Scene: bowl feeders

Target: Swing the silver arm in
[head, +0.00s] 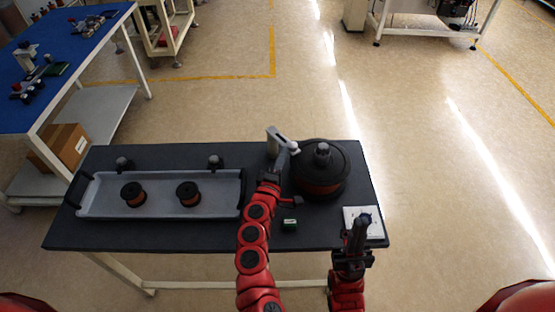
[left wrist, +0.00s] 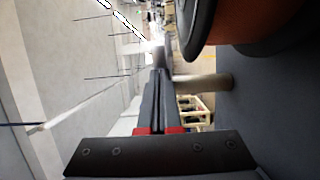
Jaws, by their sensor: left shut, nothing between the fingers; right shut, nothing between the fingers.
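The silver arm (head: 277,136) stands at the back of the dark table, just left of the round black bowl with its reddish-brown side (head: 320,184). A small pale knob (head: 293,146) shows at its near end. My left gripper (head: 284,156) is shut and empty, its fingertips close to the knob; I cannot tell whether they touch. In the left wrist view the shut fingers (left wrist: 157,90) point at a bright grey end, and the bowl (left wrist: 245,25) is at upper right. My right gripper (head: 361,222) is shut and empty above a white plate (head: 350,213).
A grey tray (head: 160,208) with two dark-ended copper spools (head: 188,194) fills the table's left side. Dark knobs (head: 215,161) stand behind it. A blue-topped bench (head: 75,40) is at far left.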

